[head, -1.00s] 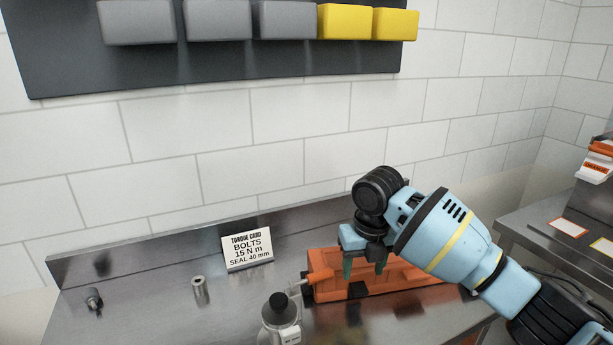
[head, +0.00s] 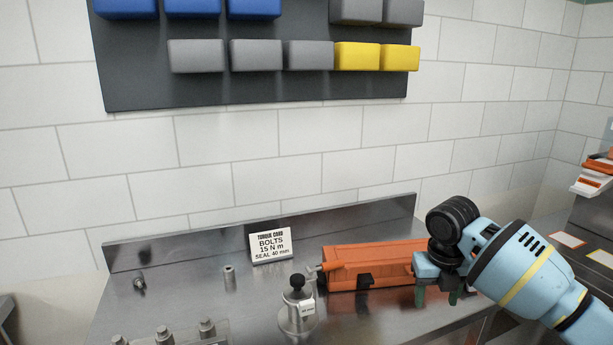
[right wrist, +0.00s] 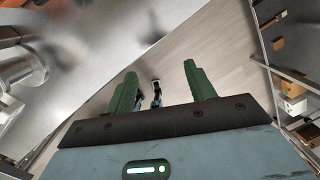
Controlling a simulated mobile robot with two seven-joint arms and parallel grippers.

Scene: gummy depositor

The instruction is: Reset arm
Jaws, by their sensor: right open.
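My right gripper (head: 437,296) is at the right of the head view, in front of the right end of an orange toolbox-like case (head: 345,258) on the steel bench. In the right wrist view its two green fingers (right wrist: 160,88) stand wide apart with nothing held between them. Beyond the fingers, the bench edge and the floor show. My left gripper is not in either view.
A dark wall board (head: 140,85) carries blue, grey and yellow bins. Another counter stands at far right.

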